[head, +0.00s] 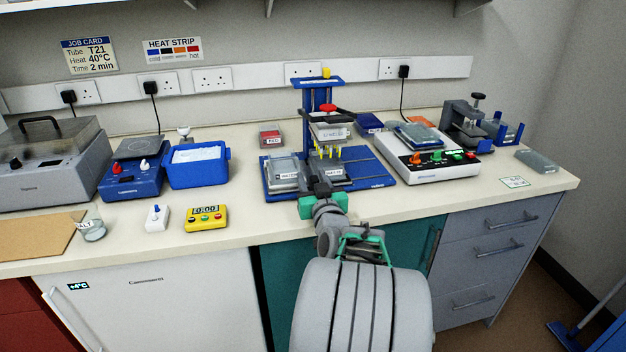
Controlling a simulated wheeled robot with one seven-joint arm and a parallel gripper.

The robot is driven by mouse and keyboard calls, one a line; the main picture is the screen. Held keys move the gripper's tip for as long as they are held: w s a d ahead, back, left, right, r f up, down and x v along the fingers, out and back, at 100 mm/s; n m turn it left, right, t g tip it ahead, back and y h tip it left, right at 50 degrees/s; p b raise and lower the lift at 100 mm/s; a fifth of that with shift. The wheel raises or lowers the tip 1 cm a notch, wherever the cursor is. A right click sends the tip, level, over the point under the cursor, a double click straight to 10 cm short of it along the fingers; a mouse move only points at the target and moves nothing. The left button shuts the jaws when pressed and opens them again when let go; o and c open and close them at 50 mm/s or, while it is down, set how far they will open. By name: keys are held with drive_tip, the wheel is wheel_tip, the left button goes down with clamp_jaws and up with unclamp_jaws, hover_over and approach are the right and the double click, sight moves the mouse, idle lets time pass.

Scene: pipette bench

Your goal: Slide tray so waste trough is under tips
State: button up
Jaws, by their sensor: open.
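The blue pipetting stand (388,181) stands on the bench at the middle of the head view. Its head (330,131) has a red-topped part and a row of yellow tips (328,153) pointing down. A grey tray sits on the stand's base, with a pale labelled section (284,171) at left and a darker labelled section (338,173) at right, beneath the tips. The labels are too small to read, so I cannot tell which is the waste trough. My gripper (322,186) is open at the tray's front edge, partly hiding it; contact is unclear.
A white heater unit (430,168) with knobs stands close at right. A blue tub (198,168) stands at left, and a yellow timer (206,218) lies at front left. Bare bench (246,222) lies in front of the stand at left.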

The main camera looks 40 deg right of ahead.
drive_tip(key=shift+s, duration=0.1)
drive_tip(key=b+v, duration=0.1)
drive_tip(key=v, duration=0.6)
drive_tip(key=shift+s+a, duration=0.2)
drive_tip(key=shift+s, duration=0.15)
drive_tip(key=w+a+y+p, duration=0.1)
drive_tip(key=a, duration=0.1)
drive_tip(key=w+a+n+y, duration=0.1)
drive_tip(key=w+a, duration=0.1)
drive_tip(key=a, duration=0.1)
drive_tip(key=w+a+n+y+p, duration=0.1)
drive_tip(key=a+y, duration=0.1)
drive_tip(key=shift+w+a+f+g+p, duration=0.1)
drive_tip(key=shift+w+a+g+p, duration=0.2)
drive_tip(key=shift+w+g+p, duration=0.1)
drive_tip(key=s+a+f+n+g+y+p, duration=0.1)
drive_tip(key=a+n+g+y+p, duration=0.15)
drive_tip(key=a, duration=0.65)
drive_tip(key=s+a+f+n+g+y+p, duration=0.1)
drive_tip(key=s+a+g+y+p, duration=0.2)
drive_tip(key=a, duration=0.6)
drive_tip(key=s+a+r+g+p, duration=0.1)
drive_tip(key=s+a+g+p, duration=0.1)
drive_tip(key=s+a+g, duration=0.4)
drive_tip(key=shift+s+a, duration=0.35)
drive_tip(key=shift+s, duration=0.85)
